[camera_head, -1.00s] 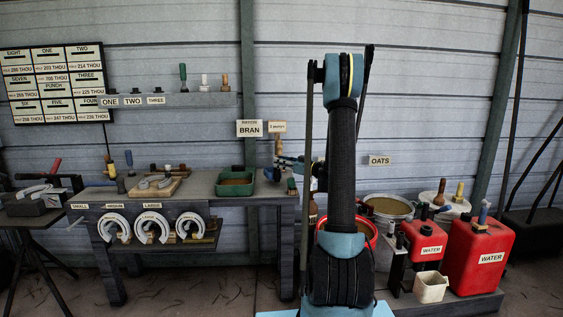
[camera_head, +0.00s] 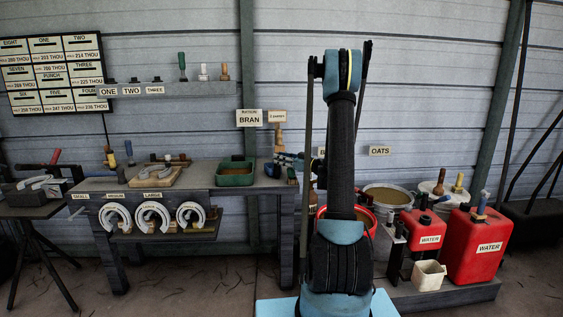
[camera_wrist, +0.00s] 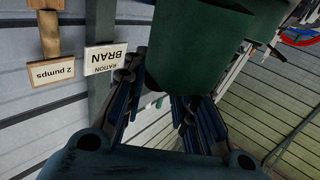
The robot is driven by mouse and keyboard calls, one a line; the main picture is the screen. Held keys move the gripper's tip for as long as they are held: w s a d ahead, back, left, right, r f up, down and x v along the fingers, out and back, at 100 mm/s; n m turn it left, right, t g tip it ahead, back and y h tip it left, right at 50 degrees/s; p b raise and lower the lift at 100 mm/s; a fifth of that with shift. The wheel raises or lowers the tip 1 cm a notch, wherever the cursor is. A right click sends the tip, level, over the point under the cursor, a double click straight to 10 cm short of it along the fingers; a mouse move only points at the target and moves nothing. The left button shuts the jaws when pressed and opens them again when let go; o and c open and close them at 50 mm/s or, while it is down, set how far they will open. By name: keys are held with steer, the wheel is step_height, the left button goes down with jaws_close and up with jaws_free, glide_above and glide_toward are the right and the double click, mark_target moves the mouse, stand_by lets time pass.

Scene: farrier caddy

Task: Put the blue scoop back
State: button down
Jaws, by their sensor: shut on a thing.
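My gripper (camera_head: 285,160) is at the right end of the bench, right of the green tub (camera_head: 236,174) and below the BRAN sign (camera_head: 249,118). In the wrist view, my gripper's dark blue fingers (camera_wrist: 160,108) stand on both sides of a gap. My gripper is shut on what I take to be the blue scoop; its outline is hard to make out from the head view. A large dark green, tapered shape (camera_wrist: 198,45) lies past the fingers in the wrist view; I cannot tell whether it is held or is the tub.
A wooden pump-like post (camera_head: 279,140) with a small sign stands right behind my gripper. The bench (camera_head: 270,188) holds a wooden board (camera_head: 155,178) with tools. The wrist view is upside down.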

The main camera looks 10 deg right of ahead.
steer(key=shift+f, duration=0.4)
steer(key=c, duration=1.2)
jaws_free()
steer(key=shift+d, duration=0.1)
steer(key=v, duration=1.1)
steer(key=shift+s+d, duration=0.25)
steer(key=shift+d, duration=0.05)
